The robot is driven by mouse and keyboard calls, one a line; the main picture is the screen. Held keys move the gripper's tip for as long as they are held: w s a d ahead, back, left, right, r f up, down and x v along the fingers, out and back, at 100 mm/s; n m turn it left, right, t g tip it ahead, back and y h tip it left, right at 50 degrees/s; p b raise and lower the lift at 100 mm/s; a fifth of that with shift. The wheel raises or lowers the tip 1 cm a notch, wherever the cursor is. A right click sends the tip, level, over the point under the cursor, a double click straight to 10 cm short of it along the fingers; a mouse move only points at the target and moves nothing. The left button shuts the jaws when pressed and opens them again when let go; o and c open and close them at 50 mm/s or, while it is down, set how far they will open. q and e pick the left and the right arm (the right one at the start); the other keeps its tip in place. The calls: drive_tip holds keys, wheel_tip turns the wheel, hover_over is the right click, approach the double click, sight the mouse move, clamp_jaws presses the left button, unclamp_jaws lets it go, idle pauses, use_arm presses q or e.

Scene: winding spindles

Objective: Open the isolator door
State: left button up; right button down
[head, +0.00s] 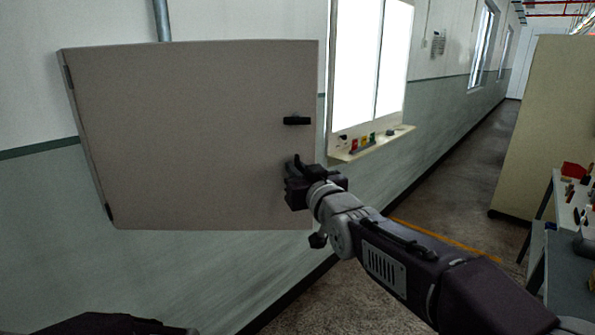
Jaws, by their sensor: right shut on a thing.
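The isolator door (190,135) is a flat grey panel on the wall at the left, with dark hinges on its left edge. A short black fitting (297,121) sticks out near its right edge. My right gripper (296,168) is at the lower right of the door, below that fitting. It is shut on a part of the door, seemingly a handle, which the fingers hide. I cannot tell whether the door stands slightly ajar. My left gripper is out of view; only part of my left arm shows at the bottom left.
A bright window with a sill (372,144) holding small coloured items is right of the door. A grey pipe (162,20) rises above it. A tall beige cabinet (545,120) and a workbench with tools (572,212) stand at the right. The aisle floor between is clear.

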drive_tip(key=c, duration=1.5)
unclamp_jaws()
drive_tip(key=shift+r, duration=0.45)
drive_tip(key=shift+a, duration=0.15)
drive_tip(key=shift+s+d+f, duration=0.1)
drive_tip(key=shift+s+d, duration=0.1)
drive_tip(key=shift+d, duration=0.1)
drive_tip(key=b+v, duration=0.2)
drive_tip(key=v, duration=0.7)
